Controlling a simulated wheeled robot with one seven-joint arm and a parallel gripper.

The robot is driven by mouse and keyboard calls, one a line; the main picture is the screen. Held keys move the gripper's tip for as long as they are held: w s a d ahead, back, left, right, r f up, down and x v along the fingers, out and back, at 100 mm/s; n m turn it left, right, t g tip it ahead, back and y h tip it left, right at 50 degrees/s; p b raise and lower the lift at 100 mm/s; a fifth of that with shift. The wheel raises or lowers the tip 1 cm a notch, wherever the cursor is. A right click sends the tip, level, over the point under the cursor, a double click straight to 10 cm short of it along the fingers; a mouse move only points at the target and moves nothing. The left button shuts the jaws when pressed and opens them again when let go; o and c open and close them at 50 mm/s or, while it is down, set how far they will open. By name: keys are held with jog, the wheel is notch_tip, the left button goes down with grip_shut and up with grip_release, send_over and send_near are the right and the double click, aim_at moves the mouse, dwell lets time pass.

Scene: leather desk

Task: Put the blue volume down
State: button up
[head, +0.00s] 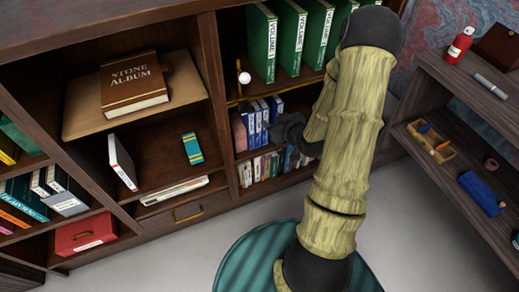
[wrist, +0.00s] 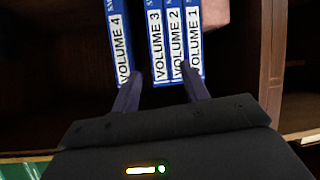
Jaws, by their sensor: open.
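Several blue volumes (head: 247,125) stand upright on the middle shelf of the bookcase. In the wrist view their spines read Volume 4 (wrist: 118,40), Volume 3 (wrist: 158,40), Volume 2 (wrist: 176,42) and Volume 1 (wrist: 194,40). A narrow dark gap separates Volume 4 from Volume 3; the other three stand close together. My gripper (head: 283,130) is in front of this row, and its open fingers (wrist: 160,72) point at the spines. The left finger lines up with the gap, the right one with Volumes 2 and 1. I cannot tell whether either touches a book.
Green volumes (head: 290,42) stand on the shelf above, and small books (head: 262,168) fill the shelf below. A pinkish block (wrist: 215,14) is beside Volume 1 in the wrist view. A brown Stone Album (head: 133,84) lies to the left. A side shelf (head: 455,90) stands right.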

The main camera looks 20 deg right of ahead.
jog(key=s+a+r+m+g+h, duration=0.1)
jog(key=s+a+r+g, duration=0.3)
jog(key=s, duration=0.4)
jog(key=s+a+r+m+g, duration=0.1)
jog(key=s+a+r+g, duration=0.4)
jog(key=s+a, duration=0.3)
jog(key=shift+s+a+r+m+g+h, duration=0.3)
jog(key=shift+s+m+g+h, duration=0.1)
jog(key=shift+s+g, duration=0.1)
jog(key=shift+w+d, duration=0.1)
